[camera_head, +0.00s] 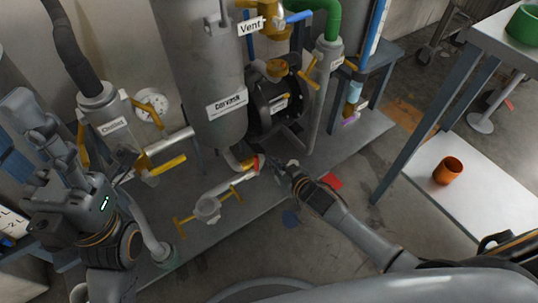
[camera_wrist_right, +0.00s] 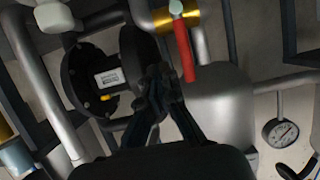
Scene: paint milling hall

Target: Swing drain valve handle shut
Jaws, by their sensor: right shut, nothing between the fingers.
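The drain valve (camera_head: 247,164) is a brass-yellow fitting on the outlet under the grey tank (camera_head: 205,75). Its red lever handle (camera_head: 258,164) shows small beside my right gripper (camera_head: 279,165). In the right wrist view the red handle (camera_wrist_right: 184,50) runs down from a pale pivot on the brass body (camera_wrist_right: 178,18). The fingers of my right gripper (camera_wrist_right: 160,78) are shut and empty, with the tips just left of the handle's free end. I cannot tell whether they touch it. My left gripper (camera_head: 32,110) is at the far left, away from the valve; its finger opening is unclear.
A black pump-like unit (camera_head: 275,105) stands behind my right gripper. A grey pipe with yellow T-handles (camera_head: 208,207) lies in front of the tank. A white-topped table (camera_head: 430,175) with an orange cup (camera_head: 447,171) is at right. Open floor lies between.

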